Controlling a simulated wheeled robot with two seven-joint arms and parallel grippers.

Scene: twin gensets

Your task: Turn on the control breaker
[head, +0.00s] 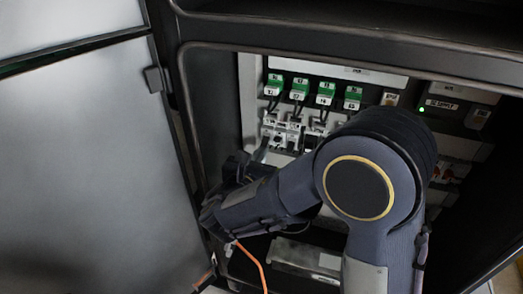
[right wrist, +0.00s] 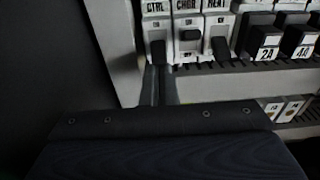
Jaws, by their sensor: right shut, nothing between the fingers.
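The control breaker, labelled CTRL (right wrist: 156,28), is the leftmost of three white breakers in the right wrist view. Its dark lever hangs low, like the HEAT lever; the CHGR lever sits higher. My right gripper (right wrist: 158,82) is shut and empty, with its narrow fingers pointing up just below the CTRL lever. I cannot tell whether the tips touch it. In the head view the right gripper (head: 261,150) is inside the open cabinet at the lower left of the breaker row (head: 281,134), partly hidden by my arm. My left gripper is not in view.
Green-topped terminal blocks (head: 299,89) with dark wires sit above the breakers. Black breakers (right wrist: 264,47) stand to the right in the wrist view. The cabinet door (head: 90,170) stands open at left. An orange cable (head: 256,266) hangs below.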

